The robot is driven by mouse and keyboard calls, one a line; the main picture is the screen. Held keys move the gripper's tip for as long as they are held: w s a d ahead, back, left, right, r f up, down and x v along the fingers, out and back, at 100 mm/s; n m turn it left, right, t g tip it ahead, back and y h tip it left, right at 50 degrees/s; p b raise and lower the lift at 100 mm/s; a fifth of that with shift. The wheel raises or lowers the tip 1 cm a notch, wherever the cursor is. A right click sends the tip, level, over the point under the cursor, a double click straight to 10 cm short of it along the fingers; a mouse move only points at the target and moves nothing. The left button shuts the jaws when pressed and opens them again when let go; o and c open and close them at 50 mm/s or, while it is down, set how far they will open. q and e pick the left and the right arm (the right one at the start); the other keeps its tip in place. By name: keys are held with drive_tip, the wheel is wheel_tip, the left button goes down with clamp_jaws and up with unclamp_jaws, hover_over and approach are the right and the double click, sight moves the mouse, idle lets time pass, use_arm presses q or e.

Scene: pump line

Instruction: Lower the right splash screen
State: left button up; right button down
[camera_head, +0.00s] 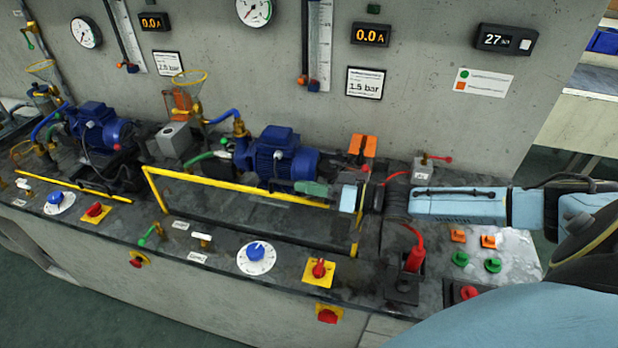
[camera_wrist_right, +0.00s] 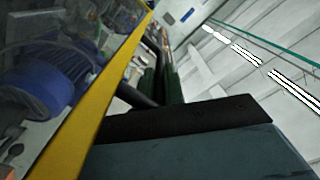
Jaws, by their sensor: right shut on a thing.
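The right splash screen (camera_head: 240,184) is a clear panel in a yellow frame. It stands raised in front of the right blue pump (camera_head: 280,156). Its yellow top bar also runs diagonally through the right wrist view (camera_wrist_right: 105,88). My right gripper (camera_head: 330,192) reaches in from the right and is shut on the frame near its upper right corner. The fingers hide part of that corner, and the exact contact is hard to see. My left gripper is not in view.
The left screen's yellow bar (camera_head: 88,186) lies low before the left pump (camera_head: 98,126). A blue dial (camera_head: 256,252), a red switch (camera_head: 319,269) and a red-handled device (camera_head: 414,258) stand on the bench front. An orange part (camera_head: 363,145) stands behind my gripper.

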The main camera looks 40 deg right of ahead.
sight(310, 200)
wheel_tip(310, 200, down, 4)
drive_tip(key=shift+f+b, duration=0.15)
drive_tip(key=shift+b, duration=0.8)
drive_tip(key=c, duration=1.5)
unclamp_jaws()
drive_tip(key=shift+v, duration=3.75)
